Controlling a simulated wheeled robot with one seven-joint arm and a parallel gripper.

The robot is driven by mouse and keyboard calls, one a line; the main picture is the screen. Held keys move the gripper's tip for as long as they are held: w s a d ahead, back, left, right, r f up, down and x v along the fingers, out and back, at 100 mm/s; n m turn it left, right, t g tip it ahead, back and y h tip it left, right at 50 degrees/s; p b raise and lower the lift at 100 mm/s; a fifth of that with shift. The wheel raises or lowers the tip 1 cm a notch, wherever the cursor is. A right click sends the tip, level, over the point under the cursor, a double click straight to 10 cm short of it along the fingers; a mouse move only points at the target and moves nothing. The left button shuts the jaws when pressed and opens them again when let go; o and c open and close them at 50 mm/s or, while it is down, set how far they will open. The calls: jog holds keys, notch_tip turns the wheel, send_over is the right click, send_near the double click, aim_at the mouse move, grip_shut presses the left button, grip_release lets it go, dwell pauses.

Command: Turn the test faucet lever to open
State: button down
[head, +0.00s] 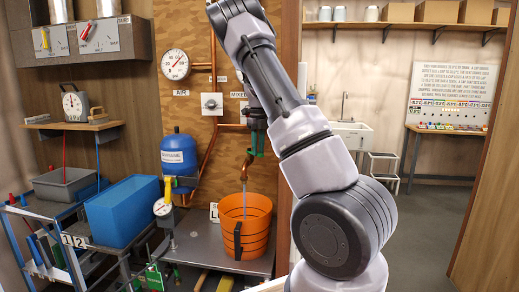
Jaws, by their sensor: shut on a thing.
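The test faucet shows as a copper spout (247,168) in front of the plywood panel, above an orange bucket (246,242). A thin pale line, looking like a stream of water (244,203), runs from the spout down into the bucket. My gripper (257,146) is at the top of the spout, pointing down, small and partly dark against the panel. It is shut on the faucet lever, which is mostly hidden by the gripper; its exact angle cannot be told. Green shows at the gripper's end.
A blue tank (179,158) stands left of the bucket, with a yellow-handled gauge fitting (163,207) before it. A blue bin (122,211) and grey bin (65,186) sit on the left rack. Copper pipes and a round gauge (175,64) are on the panel. A doorway opens right.

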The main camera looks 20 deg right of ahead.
dwell(0.4)
jog(key=c, duration=0.7)
grip_release()
jog(key=shift+r, duration=0.15)
notch_tip(320, 180, up, 11)
jog(key=shift+f, duration=0.2)
jog(key=shift+c, duration=0.4)
